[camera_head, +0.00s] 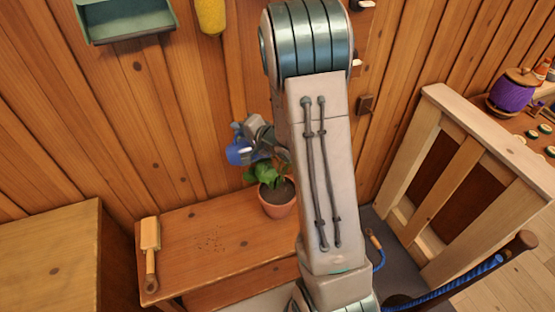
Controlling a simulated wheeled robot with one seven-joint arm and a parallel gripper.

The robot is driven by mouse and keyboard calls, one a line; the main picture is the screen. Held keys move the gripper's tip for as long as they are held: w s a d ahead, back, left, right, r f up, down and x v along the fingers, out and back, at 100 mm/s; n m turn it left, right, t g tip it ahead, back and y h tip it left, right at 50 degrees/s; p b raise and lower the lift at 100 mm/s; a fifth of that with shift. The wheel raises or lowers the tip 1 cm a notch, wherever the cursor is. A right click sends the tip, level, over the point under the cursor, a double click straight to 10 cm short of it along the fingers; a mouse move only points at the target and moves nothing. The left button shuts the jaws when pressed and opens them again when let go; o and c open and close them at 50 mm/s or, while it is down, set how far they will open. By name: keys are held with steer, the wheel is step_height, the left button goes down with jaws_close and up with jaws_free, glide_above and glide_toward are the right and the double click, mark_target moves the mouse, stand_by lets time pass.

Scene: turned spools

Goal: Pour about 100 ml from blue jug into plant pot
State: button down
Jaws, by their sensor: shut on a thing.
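The plant pot (278,207) is terracotta, with dark soil and green leaves, and stands on the wooden bench near the wall. My gripper (246,144) is above and a little left of the pot, shut on the blue jug (238,154). The jug is in the air above the leaves and looks tilted, with a pale opening toward the lower left. My arm and gripper hide part of it. I cannot see any water or a stream.
A wooden brush (150,250) lies at the left end of the bench (210,225). A wooden box or cabinet (60,255) stands at left. A wooden frame panel (460,190) stands at right. A green tray (125,22) hangs on the wall.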

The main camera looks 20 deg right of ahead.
steer(key=shift+s+d+r, duration=0.1)
steer(key=shift+d+r, duration=0.1)
steer(key=shift+d, duration=0.3)
steer(key=shift+r+p, duration=0.15)
steer(key=shift+p, duration=0.15)
steer(key=a+f, duration=0.1)
steer(key=w+a+f+n+g+h+b, duration=0.1)
steer(key=a, duration=0.1)
steer(key=a+f+h+b, duration=0.1)
steer(key=shift+w+a+f+n, duration=0.15)
steer(key=shift+a+f+n, duration=0.1)
steer(key=shift+a+n, duration=0.1)
steer(key=shift+d, duration=0.1)
steer(key=shift+w+a+f+n+g+h+b, duration=0.1)
steer(key=shift+a+f+n+g+h+b, duration=0.2)
steer(key=shift+f+b, duration=0.3)
steer(key=shift+w+a+f+n+g+h+b, duration=0.1)
steer(key=shift+a+f+g+h+b, duration=0.1)
steer(key=shift+f+h+b, duration=0.35)
steer(key=shift+b, duration=0.35)
steer(key=shift+r, duration=0.1)
stand_by(0.4)
